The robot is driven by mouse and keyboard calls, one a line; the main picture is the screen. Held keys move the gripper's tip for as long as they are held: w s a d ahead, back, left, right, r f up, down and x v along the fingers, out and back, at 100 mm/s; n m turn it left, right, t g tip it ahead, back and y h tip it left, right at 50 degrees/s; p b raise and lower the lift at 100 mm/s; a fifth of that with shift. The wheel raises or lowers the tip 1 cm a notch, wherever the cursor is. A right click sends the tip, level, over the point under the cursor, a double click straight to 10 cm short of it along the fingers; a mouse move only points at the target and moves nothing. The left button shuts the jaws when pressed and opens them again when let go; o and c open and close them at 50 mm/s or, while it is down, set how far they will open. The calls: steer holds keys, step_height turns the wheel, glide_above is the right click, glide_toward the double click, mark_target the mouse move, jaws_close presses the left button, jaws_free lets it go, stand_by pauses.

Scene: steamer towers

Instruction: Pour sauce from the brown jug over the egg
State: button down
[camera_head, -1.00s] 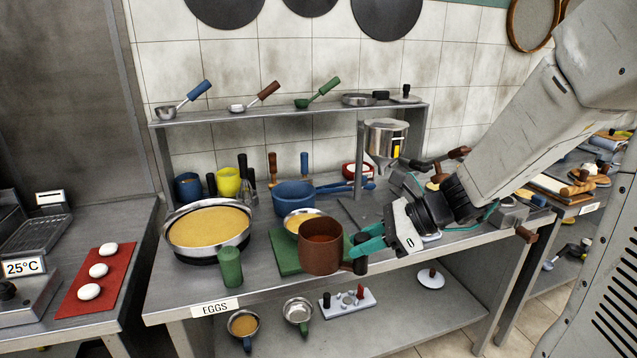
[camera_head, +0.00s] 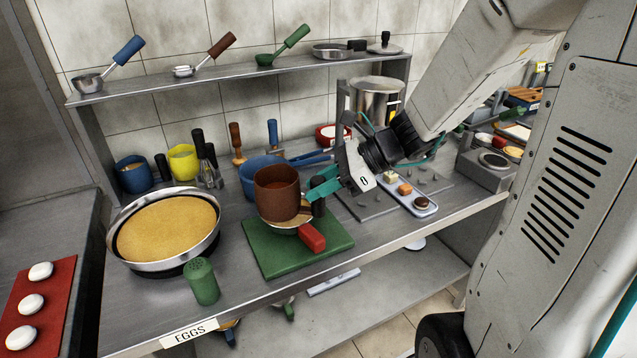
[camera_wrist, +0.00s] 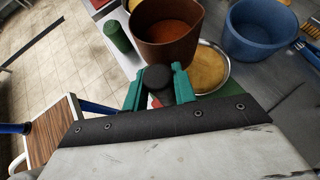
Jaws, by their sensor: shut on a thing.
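The brown jug (camera_head: 277,200) is held up by my gripper (camera_head: 320,190), whose green fingers are shut on its dark handle. The jug looks about upright, with reddish-brown sauce (camera_wrist: 168,30) inside in the wrist view. Below it, a small pan with a red handle (camera_head: 312,238) rests on a green board (camera_head: 258,255). The pan is partly hidden by the jug. In the wrist view the pan's yellow content (camera_wrist: 209,70) shows beside the jug; I cannot tell if it is the egg. White eggs (camera_head: 31,303) lie on a red mat at the left.
A large pan of yellow food (camera_head: 165,230) and a green shaker (camera_head: 202,282) stand left of the board. A blue pot (camera_head: 256,180) is close behind the jug. A tray of small items (camera_head: 412,194) lies at the right. A shelf (camera_head: 240,75) runs along the back.

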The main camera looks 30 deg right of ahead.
steer(key=shift+d+f+n, duration=0.1)
steer(key=shift+d+n, duration=0.1)
steer(key=shift+n, duration=0.1)
steer(key=shift+s+f, duration=0.1)
steer(key=shift+f, duration=1.3)
steer(key=m+g+y, duration=0.1)
steer(key=r+m+g+y, duration=0.1)
steer(key=shift+m+g+y, duration=0.3)
steer(key=shift+w+d+f+m+g+y, duration=0.1)
steer(key=shift+w+m+g+y, duration=0.1)
steer(key=shift+m+g+y, duration=0.7)
steer(key=shift+m, duration=0.4)
steer(key=shift+w+d+m+g+y, duration=0.1)
steer(key=shift+m+g+y, duration=0.25)
steer(key=shift+y, duration=0.45)
